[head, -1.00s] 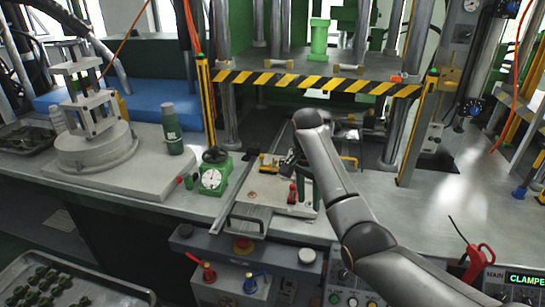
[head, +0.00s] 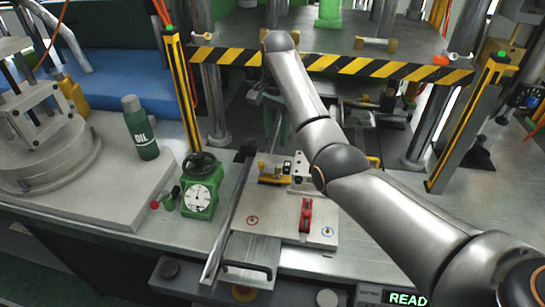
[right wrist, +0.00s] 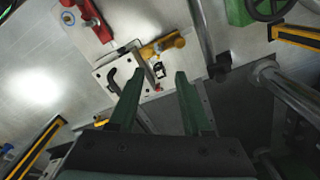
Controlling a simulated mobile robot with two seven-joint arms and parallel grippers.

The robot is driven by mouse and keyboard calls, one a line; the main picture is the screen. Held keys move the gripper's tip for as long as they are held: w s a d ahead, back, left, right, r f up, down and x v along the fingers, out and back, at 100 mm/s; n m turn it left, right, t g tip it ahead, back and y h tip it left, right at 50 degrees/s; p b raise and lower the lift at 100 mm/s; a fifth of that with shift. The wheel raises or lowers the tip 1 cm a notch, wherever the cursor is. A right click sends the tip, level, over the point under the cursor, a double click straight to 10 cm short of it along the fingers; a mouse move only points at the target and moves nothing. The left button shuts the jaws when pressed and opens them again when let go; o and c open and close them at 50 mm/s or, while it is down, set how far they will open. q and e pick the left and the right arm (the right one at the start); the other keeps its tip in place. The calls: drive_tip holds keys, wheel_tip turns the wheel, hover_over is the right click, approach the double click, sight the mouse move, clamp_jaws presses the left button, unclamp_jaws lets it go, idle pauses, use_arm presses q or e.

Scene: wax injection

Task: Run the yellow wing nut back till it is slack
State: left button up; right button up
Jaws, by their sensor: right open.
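A yellow wing-nut-like part (head: 273,173) sits at the left rear of the light fixture plate (head: 270,222), beside an upright light bracket (head: 300,168). The yellow part also shows in the right wrist view (right wrist: 163,45), beyond my fingertips. My right gripper (right wrist: 158,65) is open, its two green fingers apart with nothing held between them. The fingertips point toward the bracket and yellow part; I cannot tell whether they touch. In the head view my right arm hides most of that gripper. My left gripper is not in view.
A red clamp (head: 305,214) stands on the plate's front. A green dial gauge (head: 200,190) and green oil bottle (head: 140,128) stand to the left. Posts and a striped press bar (head: 340,64) rise behind. A display (head: 408,298) at bottom right reads "READ", cut off.

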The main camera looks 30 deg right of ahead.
sight(277, 170)
wheel_tip(277, 170, down, 12)
drive_tip(key=shift+s+f+p, duration=0.15)
drive_tip(key=shift+f+p, duration=0.05)
drive_tip(key=shift+p, duration=0.25)
drive_tip(key=shift+c, duration=0.2)
clamp_jaws()
idle(0.4)
